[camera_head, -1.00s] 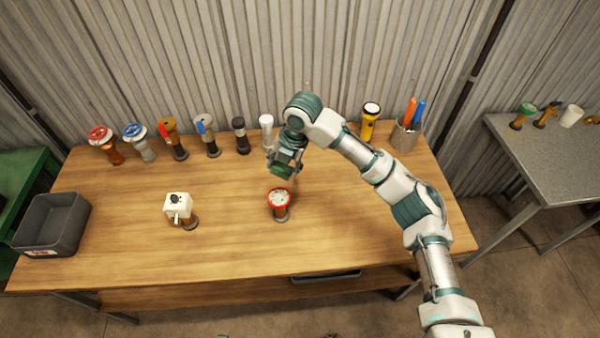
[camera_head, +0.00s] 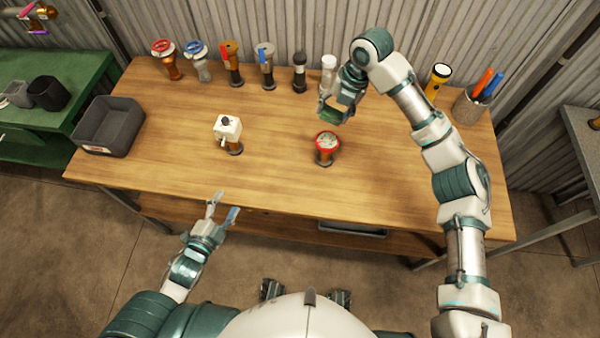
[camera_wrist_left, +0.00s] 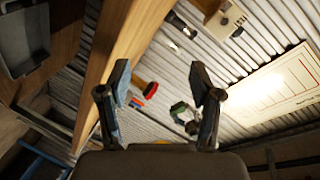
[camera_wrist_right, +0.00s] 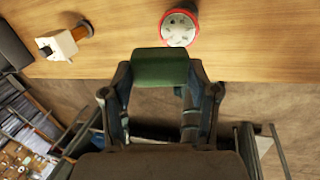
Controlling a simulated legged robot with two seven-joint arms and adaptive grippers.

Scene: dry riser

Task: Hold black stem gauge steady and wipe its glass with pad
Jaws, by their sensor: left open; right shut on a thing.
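The gauge (camera_head: 327,141) has a red rim and a pale round face and stands upright on the table. Its stem looks orange-brown with a dark base. It also shows in the right wrist view (camera_wrist_right: 179,28). My right gripper (camera_head: 338,108) is shut on a green pad (camera_wrist_right: 160,68), held above the table just behind the gauge, apart from it. The pad partly shows in the head view (camera_head: 333,117). My left gripper (camera_head: 222,206) is open and empty in front of the table's front edge, left of the gauge.
A wooden table (camera_head: 270,180) carries a white boxy fitting (camera_head: 228,128) left of the gauge. Several valves stand along the back, with a yellow flashlight (camera_head: 438,80) and a pen cup (camera_head: 470,104) at right. A grey bin (camera_head: 108,127) is at the left end. Table around the gauge is clear.

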